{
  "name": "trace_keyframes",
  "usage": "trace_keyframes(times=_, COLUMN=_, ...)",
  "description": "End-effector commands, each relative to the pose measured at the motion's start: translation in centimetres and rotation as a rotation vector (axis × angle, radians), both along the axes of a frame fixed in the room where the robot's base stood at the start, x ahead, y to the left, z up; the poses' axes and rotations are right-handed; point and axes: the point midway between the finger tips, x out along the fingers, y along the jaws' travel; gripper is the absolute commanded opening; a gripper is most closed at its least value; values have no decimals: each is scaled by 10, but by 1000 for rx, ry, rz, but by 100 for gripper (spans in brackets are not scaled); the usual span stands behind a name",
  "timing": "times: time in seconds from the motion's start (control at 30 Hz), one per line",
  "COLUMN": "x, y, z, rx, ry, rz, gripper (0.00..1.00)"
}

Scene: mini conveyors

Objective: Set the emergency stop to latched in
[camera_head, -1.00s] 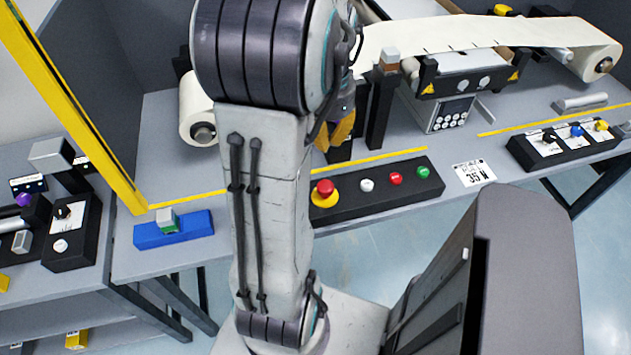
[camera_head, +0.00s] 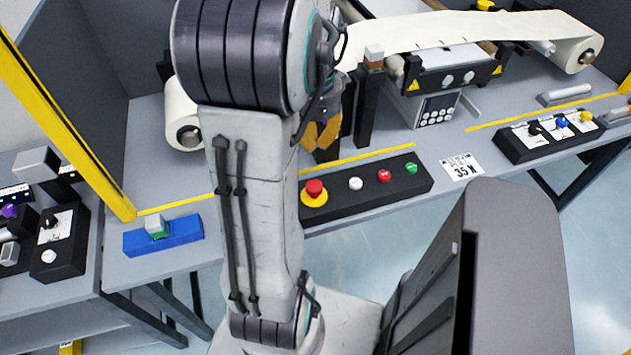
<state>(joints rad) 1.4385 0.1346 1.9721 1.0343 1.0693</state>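The emergency stop is a red mushroom button (camera_head: 314,188) on a yellow round base, at the left end of a black control box (camera_head: 345,206) on the front edge of the bench. I cannot tell from its height whether it is latched in. My gripper (camera_head: 318,140) shows partly as yellow-orange fingers beyond my arm, above and behind the black box and apart from the button. My arm hides much of the gripper, and its opening is not clear.
White, red (camera_head: 384,175) and green (camera_head: 411,168) buttons share the box. A blue block (camera_head: 163,236) lies left of my arm. A paper web (camera_head: 450,30) on rolls runs behind. A second control box (camera_head: 550,136) stands right. A yellow post (camera_head: 70,120) rises at left.

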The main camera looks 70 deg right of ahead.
Motion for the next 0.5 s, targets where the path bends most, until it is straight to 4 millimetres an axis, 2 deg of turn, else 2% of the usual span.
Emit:
trace_keyframes(times=0.17, x=0, y=0, z=-10, rx=4, ry=0, rz=1, gripper=0)
trace_keyframes(times=0.27, x=0, y=1, z=-23, rx=4, ry=1, rz=1, gripper=0)
trace_keyframes(times=0.5, x=0, y=1, z=-65, rx=8, ry=1, rz=1, gripper=0)
